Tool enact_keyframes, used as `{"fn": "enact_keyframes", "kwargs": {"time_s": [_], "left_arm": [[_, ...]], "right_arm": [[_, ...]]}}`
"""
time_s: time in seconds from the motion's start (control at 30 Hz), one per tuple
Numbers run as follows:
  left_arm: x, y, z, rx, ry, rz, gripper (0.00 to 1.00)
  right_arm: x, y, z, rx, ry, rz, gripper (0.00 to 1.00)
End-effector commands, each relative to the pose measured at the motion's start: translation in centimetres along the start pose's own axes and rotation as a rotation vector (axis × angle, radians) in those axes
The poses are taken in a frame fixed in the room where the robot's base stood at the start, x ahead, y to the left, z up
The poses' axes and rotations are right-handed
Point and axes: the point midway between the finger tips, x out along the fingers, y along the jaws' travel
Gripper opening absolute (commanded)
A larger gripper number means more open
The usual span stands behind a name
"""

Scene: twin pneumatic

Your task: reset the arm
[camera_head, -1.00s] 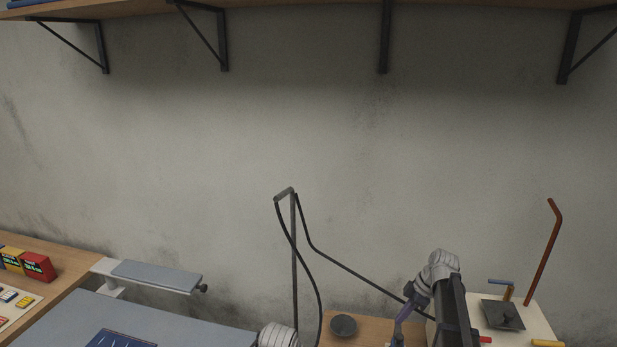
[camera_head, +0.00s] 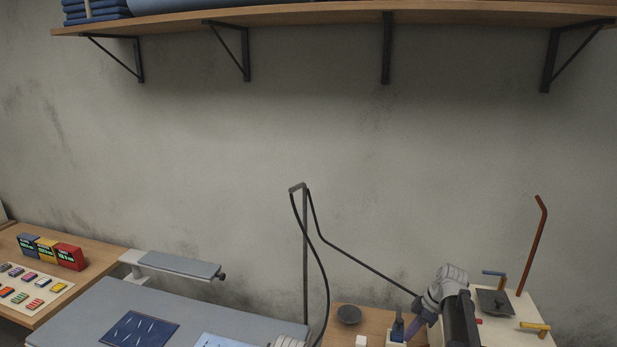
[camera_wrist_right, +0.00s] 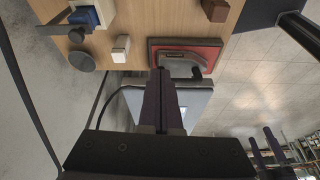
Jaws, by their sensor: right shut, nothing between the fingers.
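My right arm comes in at the lower right of the head view, with pale wrist joints and a dark link.
A dark round disc (camera_head: 348,314) and a small white block (camera_head: 361,341) sit on the bench. A white-topped unit with a rust-coloured bent rod (camera_head: 535,246) stands at right. A grey pressing board (camera_head: 95,302) and thin pole (camera_head: 304,250) stand left. A shelf (camera_head: 300,17) hangs above.

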Motion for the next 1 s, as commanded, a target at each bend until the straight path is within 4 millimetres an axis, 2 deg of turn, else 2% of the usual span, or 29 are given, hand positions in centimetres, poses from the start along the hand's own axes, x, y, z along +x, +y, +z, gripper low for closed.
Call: {"fn": "enact_keyframes", "kwargs": {"time_s": [0.27,0.47,0.57,0.67,0.8,0.9,1.0], "left_arm": [[1.4,0.1,-0.1,0.002,0.000,0.000,0.80],[3.0,0.3,-0.2,0.003,0.000,-0.001,0.80],[4.1,0.4,-0.3,0.004,0.000,-0.001,0.80],[5.5,0.5,-0.3,0.006,0.000,-0.001,0.80],[8.0,0.7,-0.5,0.009,0.000,-0.002,0.80],[9.4,0.8,-0.6,0.011,0.000,-0.002,0.80],[10.4,0.9,-0.6,0.012,0.000,-0.003,0.80]], "right_arm": [[2.7,-3.2,-2.2,0.089,-0.047,-0.021,0.00],[5.6,-7.2,-4.5,0.200,-0.110,-0.032,0.00],[7.4,-9.8,-5.7,0.275,-0.152,-0.031,0.00],[9.6,-13.4,-6.9,0.367,-0.207,-0.019,0.00],[13.1,-19.9,-8.2,0.539,-0.300,0.034,0.00],[14.8,-23.8,-8.5,0.661,-0.351,0.095,0.00],[15.9,-26.5,-8.5,0.755,-0.382,0.154,0.00]]}}
